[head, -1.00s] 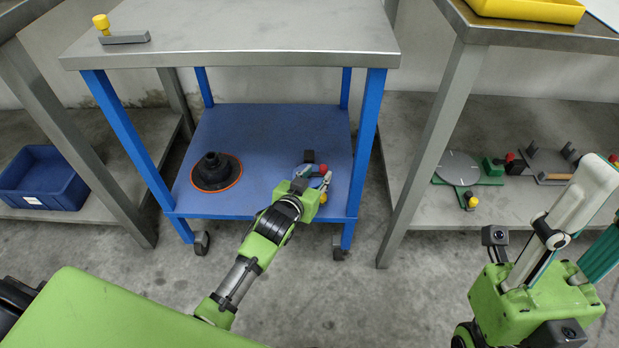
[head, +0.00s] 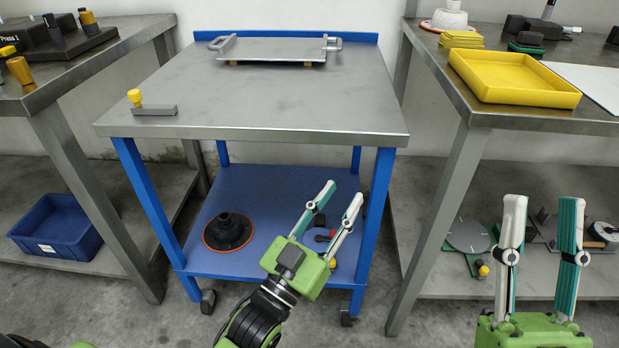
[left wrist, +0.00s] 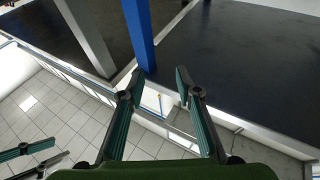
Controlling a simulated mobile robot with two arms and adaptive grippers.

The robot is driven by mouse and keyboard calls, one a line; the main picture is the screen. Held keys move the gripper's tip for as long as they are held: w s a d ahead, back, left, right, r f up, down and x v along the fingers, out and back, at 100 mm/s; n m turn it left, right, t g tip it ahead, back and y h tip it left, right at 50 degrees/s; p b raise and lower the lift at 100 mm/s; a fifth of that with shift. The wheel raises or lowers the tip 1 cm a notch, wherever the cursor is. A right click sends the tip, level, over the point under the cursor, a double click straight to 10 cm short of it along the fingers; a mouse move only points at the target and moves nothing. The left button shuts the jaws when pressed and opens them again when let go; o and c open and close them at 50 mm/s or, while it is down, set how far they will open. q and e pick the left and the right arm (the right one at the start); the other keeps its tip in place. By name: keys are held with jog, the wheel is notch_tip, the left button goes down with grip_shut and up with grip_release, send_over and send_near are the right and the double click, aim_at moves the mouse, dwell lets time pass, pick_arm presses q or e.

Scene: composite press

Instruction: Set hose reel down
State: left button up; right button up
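A small round item with blue, red and yellow parts (head: 321,238), which looks like the hose reel, rests on the blue lower shelf (head: 277,183) of the cart, at its right side. My left gripper partly hides it in the head view. My left gripper (head: 344,193) is open and empty, its two fingers spread and apart from each other. In the left wrist view the gripper (left wrist: 156,84) also shows nothing between the fingers. My right gripper (head: 543,203) is open and empty at the lower right, in front of the right bench.
A black cone-shaped part with an orange rim (head: 228,232) sits left on the same shelf. The cart's grey top (head: 270,100) carries a metal plate (head: 270,49) and a yellow-knobbed bar (head: 152,109). Benches flank both sides; a yellow tray (head: 512,77) is on the right one.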

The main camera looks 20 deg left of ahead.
pick_arm(q)
jog(key=s+a+r+t+h, duration=0.1)
jog(key=s+r+t, duration=0.4)
jog(key=s+r, duration=0.7)
notch_tip(320, 180, up, 4)
jog(key=shift+a+t+h, duration=0.2)
jog(key=shift+t+h, duration=0.2)
jog(key=shift+h, duration=0.2)
jog(key=shift+w, duration=0.1)
